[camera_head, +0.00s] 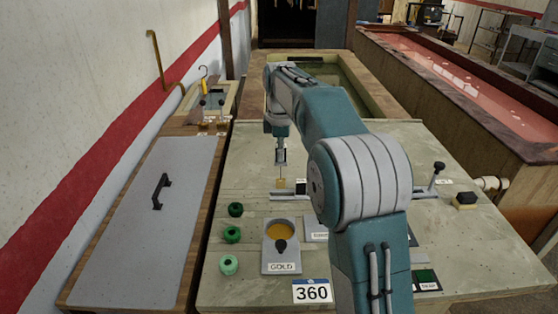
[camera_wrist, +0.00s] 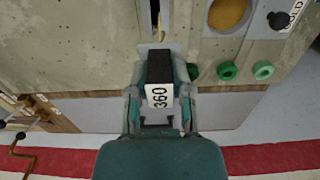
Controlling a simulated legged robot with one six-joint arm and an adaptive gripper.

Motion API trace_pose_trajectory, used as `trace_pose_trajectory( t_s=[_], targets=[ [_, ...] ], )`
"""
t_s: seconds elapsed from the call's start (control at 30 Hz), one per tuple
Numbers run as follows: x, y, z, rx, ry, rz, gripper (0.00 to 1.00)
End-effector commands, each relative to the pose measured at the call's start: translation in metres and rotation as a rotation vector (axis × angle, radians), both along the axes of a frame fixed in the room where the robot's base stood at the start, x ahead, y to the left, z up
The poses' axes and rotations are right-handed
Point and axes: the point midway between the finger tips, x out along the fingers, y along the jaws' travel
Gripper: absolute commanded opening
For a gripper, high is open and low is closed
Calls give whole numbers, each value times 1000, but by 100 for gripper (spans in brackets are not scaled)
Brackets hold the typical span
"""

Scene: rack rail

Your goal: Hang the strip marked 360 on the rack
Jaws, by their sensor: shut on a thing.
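In the head view the strip is mostly hidden, and a small tan piece (camera_head: 280,183) shows just below the fingers. A white and blue 360 card (camera_head: 312,291) is at the worktop's front edge. The likely rack is the framed board (camera_head: 227,101) at the back left, with several small tan clips (camera_head: 214,123) at its near edge; I cannot tell its details.
A brass bracket (camera_head: 157,70) stands by the left wall. A grey lid (camera_head: 140,235) with a black handle covers the left bench. A GOLD tray (camera_head: 281,266) and several green rings (camera_head: 231,234) lie on the worktop. A pink-filled trough (camera_head: 465,82) runs along the right.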

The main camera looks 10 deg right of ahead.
Motion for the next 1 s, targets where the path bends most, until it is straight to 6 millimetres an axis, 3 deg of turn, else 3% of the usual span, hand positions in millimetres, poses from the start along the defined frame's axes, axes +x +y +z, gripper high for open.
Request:
trace_pose_trajectory(
  t_s=[0.2, 1.0],
  targets=[
    [8, -3, -2, 0, 1, -1, 0],
    [6, -3, -17, 0, 1, 0, 0]
  ],
)
